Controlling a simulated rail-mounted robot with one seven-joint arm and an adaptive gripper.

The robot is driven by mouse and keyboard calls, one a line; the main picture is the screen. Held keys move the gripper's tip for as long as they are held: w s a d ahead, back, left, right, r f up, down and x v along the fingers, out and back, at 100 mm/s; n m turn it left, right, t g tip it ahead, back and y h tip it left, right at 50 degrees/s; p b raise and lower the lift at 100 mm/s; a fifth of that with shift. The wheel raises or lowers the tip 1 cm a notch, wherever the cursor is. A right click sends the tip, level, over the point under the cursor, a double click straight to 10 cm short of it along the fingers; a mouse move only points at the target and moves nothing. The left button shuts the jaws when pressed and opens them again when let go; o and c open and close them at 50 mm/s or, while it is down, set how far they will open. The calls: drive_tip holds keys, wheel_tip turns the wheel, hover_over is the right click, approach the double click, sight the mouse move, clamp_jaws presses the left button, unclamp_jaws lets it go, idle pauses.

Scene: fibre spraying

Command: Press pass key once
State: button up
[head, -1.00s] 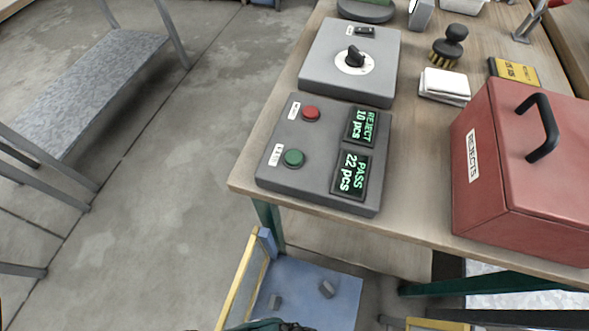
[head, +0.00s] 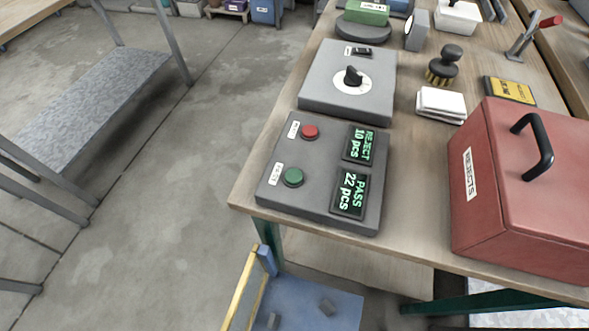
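A dark grey counter box (head: 318,211) lies near the left front corner of the wooden table. It carries a green round key (head: 293,177) at its near left and a red round key (head: 310,132) farther back. The near display reads PASS 22 pcs (head: 350,193); the far display reads REJECT 10 pcs (head: 359,145). The green key is in line with the PASS display, and its small label is too small to read. Nothing covers either key. My gripper is not in view.
A grey box with a black dial (head: 315,85) sits behind the counter box. A red REJECTS box (head: 512,235) with a black handle stands to the right.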

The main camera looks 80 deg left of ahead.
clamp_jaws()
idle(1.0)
